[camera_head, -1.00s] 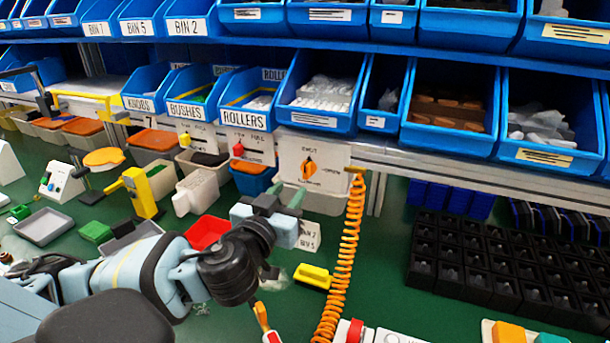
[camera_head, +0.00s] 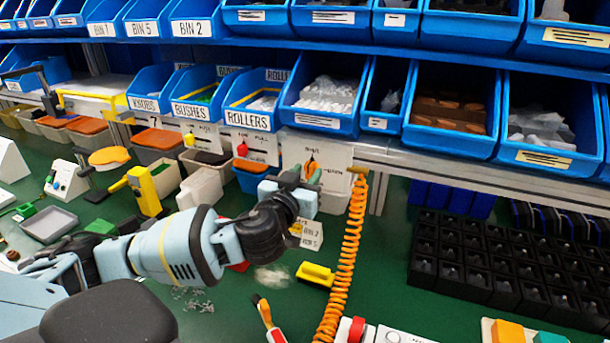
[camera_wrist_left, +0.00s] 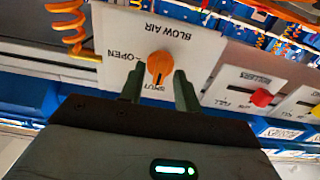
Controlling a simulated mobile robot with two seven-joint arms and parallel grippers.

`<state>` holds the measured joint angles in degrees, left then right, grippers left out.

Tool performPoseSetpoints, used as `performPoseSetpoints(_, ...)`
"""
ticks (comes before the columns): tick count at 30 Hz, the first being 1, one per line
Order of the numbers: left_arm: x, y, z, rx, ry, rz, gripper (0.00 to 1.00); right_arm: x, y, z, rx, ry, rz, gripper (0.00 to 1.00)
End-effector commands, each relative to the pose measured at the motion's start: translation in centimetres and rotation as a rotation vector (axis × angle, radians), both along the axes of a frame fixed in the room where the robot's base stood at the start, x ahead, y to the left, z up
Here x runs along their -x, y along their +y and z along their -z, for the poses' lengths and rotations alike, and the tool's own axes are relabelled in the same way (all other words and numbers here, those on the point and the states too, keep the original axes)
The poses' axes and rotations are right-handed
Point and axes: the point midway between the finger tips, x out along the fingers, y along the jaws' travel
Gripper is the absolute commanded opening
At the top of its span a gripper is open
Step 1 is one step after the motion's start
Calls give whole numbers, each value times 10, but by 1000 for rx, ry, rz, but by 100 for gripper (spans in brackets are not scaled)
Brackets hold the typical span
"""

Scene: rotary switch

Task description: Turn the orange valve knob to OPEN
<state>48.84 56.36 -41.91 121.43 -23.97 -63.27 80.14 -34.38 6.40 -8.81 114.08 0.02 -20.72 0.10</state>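My left gripper (camera_head: 305,180) is close in front of the panel. In the wrist view its two dark green fingers (camera_wrist_left: 159,80) are apart, one at each side of the knob's lower part, with visible gaps. I cannot tell how far the tips are from the panel. My right gripper is not in view.
A panel with a red knob (camera_head: 242,149) stands to the left; it also shows in the wrist view (camera_wrist_left: 261,97). A coiled orange hose (camera_head: 349,250) hangs just right of the valve panel. Blue bins overhang above. A yellow block (camera_head: 315,275) lies on the green bench below.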

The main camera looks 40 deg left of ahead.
Motion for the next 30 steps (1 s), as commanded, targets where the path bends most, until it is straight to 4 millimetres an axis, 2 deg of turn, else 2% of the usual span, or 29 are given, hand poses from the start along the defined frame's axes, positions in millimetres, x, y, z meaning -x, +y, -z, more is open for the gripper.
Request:
performPoseSetpoints(1,0,0,0,0,0,0,25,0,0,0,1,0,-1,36)
performPoseSetpoints(7,0,0,0,0,0,0,0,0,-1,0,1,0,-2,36)
performPoseSetpoints(20,1,-1,0,-33,9,0,0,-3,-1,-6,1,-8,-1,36)
performPoseSetpoints(30,1,-1,-2,-182,45,-3,0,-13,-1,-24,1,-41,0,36)
